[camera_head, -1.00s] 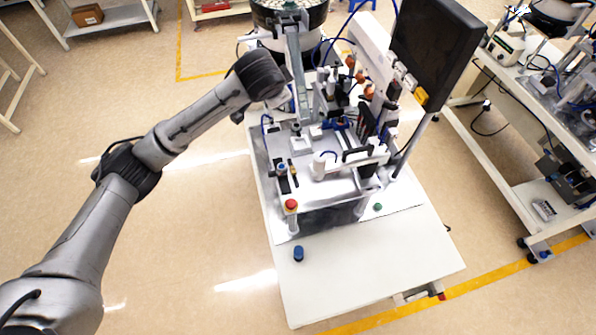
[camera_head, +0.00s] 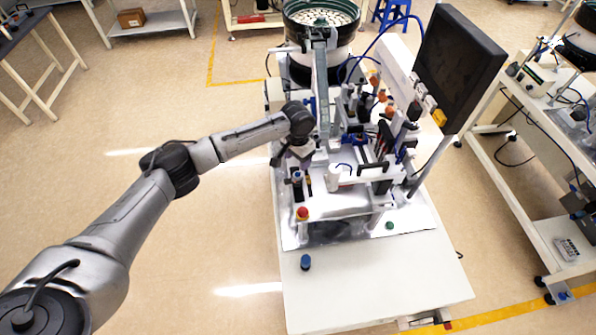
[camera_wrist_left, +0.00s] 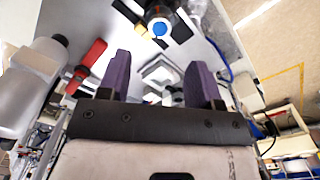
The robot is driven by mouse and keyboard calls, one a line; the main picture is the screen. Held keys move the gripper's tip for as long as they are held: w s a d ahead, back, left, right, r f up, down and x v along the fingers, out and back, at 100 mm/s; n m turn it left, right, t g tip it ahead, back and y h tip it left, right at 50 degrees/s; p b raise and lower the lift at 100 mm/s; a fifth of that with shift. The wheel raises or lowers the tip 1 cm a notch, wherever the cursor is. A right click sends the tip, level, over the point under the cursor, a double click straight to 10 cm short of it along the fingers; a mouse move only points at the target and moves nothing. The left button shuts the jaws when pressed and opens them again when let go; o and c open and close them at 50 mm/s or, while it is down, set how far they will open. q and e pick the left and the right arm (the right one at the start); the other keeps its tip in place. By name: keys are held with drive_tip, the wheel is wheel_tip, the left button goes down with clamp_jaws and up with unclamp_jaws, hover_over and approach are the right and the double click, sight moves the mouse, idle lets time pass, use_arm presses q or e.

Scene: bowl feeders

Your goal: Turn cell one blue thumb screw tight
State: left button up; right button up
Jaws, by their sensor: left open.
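My left gripper (camera_head: 296,161) is over the left side of the cell's machine plate, pointing down, its fingers small in the head view. In the left wrist view its two purple fingers (camera_wrist_left: 160,78) are apart with nothing held between them. A round blue-topped knob on a dark body (camera_wrist_left: 160,28), probably the blue thumb screw, lies beyond the fingertips near the top of that view, apart from them. It appears in the head view as a small blue top (camera_head: 297,176) just below the gripper. My right gripper is in neither view.
A red push button (camera_head: 302,213) stands at the plate's front left corner. A loose-looking blue cylinder (camera_head: 305,262) stands on the bare white tabletop (camera_head: 375,285). A feeder bowl (camera_head: 320,18) is behind, and a dark monitor (camera_head: 460,65) is to the right.

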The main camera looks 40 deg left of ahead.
sight(298, 175)
use_arm(q)
wheel_tip(298, 175, down, 8)
drive_tip(key=shift+r, duration=0.1)
idle(0.4)
drive_tip(key=shift+c, duration=0.2)
drive_tip(key=c, duration=0.9)
drive_tip(key=shift+m+p, duration=0.5)
drive_tip(key=shift+m, duration=1.8)
drive_tip(key=o, duration=0.9)
drive_tip(key=shift+o, duration=0.2)
